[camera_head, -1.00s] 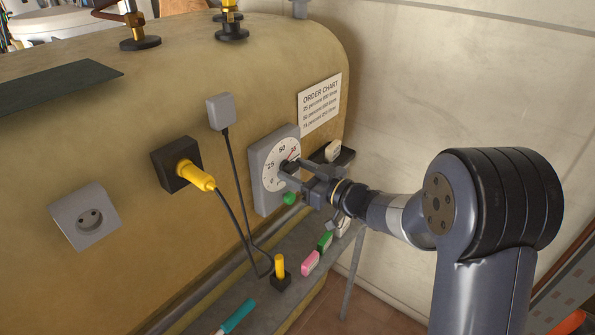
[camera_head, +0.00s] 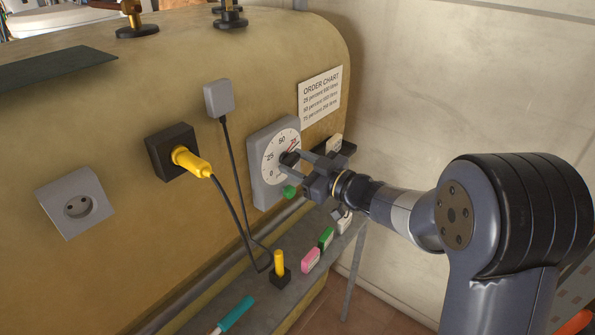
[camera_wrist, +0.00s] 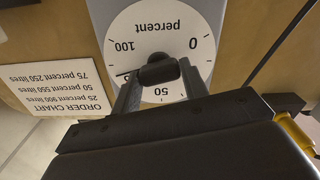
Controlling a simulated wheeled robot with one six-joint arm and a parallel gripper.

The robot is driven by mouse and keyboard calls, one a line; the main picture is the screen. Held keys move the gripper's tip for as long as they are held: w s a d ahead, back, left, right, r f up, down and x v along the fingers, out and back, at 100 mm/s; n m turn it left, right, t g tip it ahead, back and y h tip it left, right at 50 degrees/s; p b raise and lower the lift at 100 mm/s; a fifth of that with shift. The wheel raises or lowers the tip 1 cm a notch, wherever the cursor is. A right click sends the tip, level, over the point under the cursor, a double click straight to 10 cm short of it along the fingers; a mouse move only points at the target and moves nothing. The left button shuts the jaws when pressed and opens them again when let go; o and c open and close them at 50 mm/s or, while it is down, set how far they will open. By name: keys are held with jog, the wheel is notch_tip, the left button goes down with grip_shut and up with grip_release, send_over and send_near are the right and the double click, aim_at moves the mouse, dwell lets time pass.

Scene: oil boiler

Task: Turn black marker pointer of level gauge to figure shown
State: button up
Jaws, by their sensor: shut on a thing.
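The level gauge (camera_head: 257,182) is a grey plate with a white round dial on the yellow-brown tank. Its dial (camera_wrist: 185,25) appears upside down in the wrist view, with 0, 50, 100 and "percent" readable. My gripper (camera_head: 296,160) is shut on the black centre knob (camera_wrist: 157,70), one finger on each side. A thin dark pointer tip (camera_wrist: 122,75) sticks out left of the knob in the wrist view, near the dial's edge between 50 and 100. The 75 mark there is hidden by a finger. A red line shows near 75 in the head view.
The order chart (camera_head: 320,95) pairs percents with litres. A yellow plug (camera_head: 190,160) sits in a black socket, and its cable hangs left of the gauge. The shelf (camera_head: 300,283) below holds a pink block (camera_head: 310,260) and other small items.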

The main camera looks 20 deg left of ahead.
jog(key=shift+f+n+b, duration=0.1)
jog(key=shift+n+b, duration=1.2)
jog(key=shift+n, duration=0.1)
jog(key=o, duration=1)
jog(key=b+v, duration=0.1)
jog(key=v, duration=0.9)
jog(key=shift+s+d+b, duration=0.15)
jog(key=shift+d+b, duration=0.2)
jog(key=shift+d, duration=0.05)
jog(key=shift+a, duration=0.1)
